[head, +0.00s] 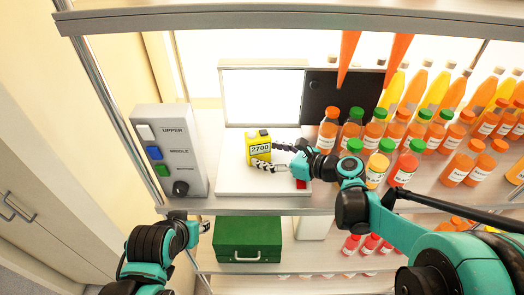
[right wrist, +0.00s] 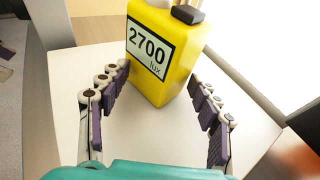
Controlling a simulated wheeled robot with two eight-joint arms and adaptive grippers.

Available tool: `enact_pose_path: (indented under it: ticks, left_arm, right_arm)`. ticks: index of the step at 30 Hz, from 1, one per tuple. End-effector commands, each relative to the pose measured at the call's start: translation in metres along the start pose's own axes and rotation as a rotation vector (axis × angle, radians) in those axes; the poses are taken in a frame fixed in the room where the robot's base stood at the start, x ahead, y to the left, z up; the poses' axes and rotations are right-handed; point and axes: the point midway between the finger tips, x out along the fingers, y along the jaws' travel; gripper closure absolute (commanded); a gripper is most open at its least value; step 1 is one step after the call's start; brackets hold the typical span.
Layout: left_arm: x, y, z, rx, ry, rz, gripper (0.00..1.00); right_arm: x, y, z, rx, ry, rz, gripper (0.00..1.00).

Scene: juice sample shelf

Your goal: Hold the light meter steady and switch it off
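The yellow light meter (head: 258,147) stands upright on a white platform on the shelf; its display reads 2700. In the right wrist view the fingertips (right wrist: 158,76) are near the meter's lower sides, and I see no clear grip. My left gripper (head: 204,227) is low, in front of the shelf edge, away from the meter; its fingers are too small to read.
A bright white panel (head: 262,97) is behind the meter. Several juice bottles (head: 375,170) crowd the right. A green case (head: 247,239) sits on the lower shelf.

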Motion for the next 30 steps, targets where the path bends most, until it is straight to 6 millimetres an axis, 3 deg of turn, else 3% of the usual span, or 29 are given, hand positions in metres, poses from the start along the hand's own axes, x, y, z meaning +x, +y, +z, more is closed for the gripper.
enact_pose_path:
  ticks: [13, 21, 27, 30]
  left_arm:
    - [0.0021, 0.0000, 0.0014, 0.000, 0.000, 0.000, 0.60]
    - [0.0021, 0.0000, 0.0015, 0.000, 0.000, 0.000, 0.60]
    - [0.0021, 0.0000, 0.0015, 0.000, 0.000, 0.000, 0.60]
    - [0.0021, 0.0000, 0.0015, 0.000, 0.000, 0.000, 0.60]
  right_arm:
    - [0.0074, 0.0000, 0.0003, -0.001, 0.000, -0.001, 0.39]
    - [0.0073, 0.0000, 0.0002, 0.000, 0.000, -0.001, 1.00]
    - [0.0073, 0.0000, 0.0002, 0.000, 0.000, -0.001, 0.99]
    - [0.0073, 0.0000, 0.0002, 0.000, 0.000, -0.001, 0.72]
